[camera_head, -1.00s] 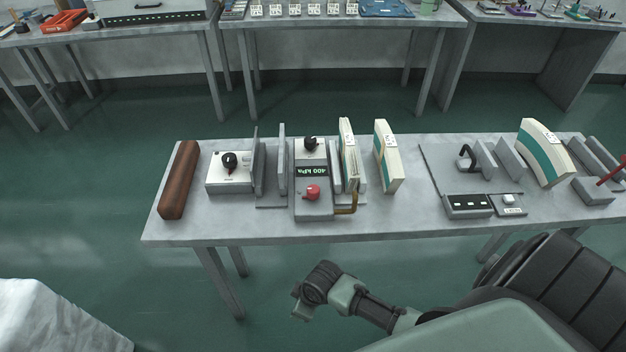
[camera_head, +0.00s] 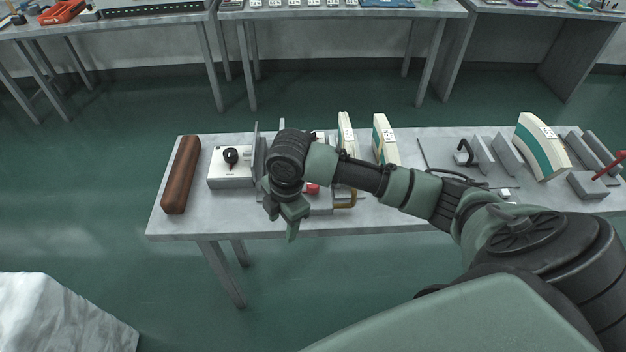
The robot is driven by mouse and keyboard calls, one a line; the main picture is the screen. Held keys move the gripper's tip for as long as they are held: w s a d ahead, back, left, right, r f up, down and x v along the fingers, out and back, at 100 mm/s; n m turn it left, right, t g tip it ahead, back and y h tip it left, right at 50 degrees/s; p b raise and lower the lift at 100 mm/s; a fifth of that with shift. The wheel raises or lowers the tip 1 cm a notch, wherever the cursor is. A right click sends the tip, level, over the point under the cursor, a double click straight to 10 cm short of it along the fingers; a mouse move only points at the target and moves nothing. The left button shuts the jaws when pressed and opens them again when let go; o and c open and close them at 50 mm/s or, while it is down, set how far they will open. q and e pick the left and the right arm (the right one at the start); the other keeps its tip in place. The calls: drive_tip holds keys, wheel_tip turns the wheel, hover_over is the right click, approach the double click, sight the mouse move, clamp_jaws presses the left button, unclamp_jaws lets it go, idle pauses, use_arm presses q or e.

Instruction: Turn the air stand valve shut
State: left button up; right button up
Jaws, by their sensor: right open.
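The air stand (camera_head: 321,207) is a grey box near the middle of the table, mostly hidden behind my right arm. A small part of its red knob (camera_head: 312,189) shows below my wrist; its display and upper black knob are covered. A brass-coloured pipe (camera_head: 346,201) shows at its right side. My right gripper (camera_head: 281,224) is open and empty, pointing down over the table's front part, left of the red knob and apart from it in the picture. Its height above the table is hard to tell. My left gripper is out of view.
A white box with a black knob (camera_head: 231,158) and a brown bar (camera_head: 181,175) stand left of the air stand. White-and-green blocks (camera_head: 386,142) stand to its right.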

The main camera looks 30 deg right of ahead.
wheel_tip(320, 180, up, 8)
drive_tip(key=n+g+h, duration=0.1)
drive_tip(key=n, duration=0.1)
hover_over(313, 188)
drive_tip(key=w, duration=0.1)
drive_tip(key=shift+d+r, duration=0.15)
drive_tip(key=shift+d, duration=0.35)
drive_tip(key=shift+f+p, duration=0.5)
drive_tip(key=shift+f, duration=3.2)
clamp_jaws()
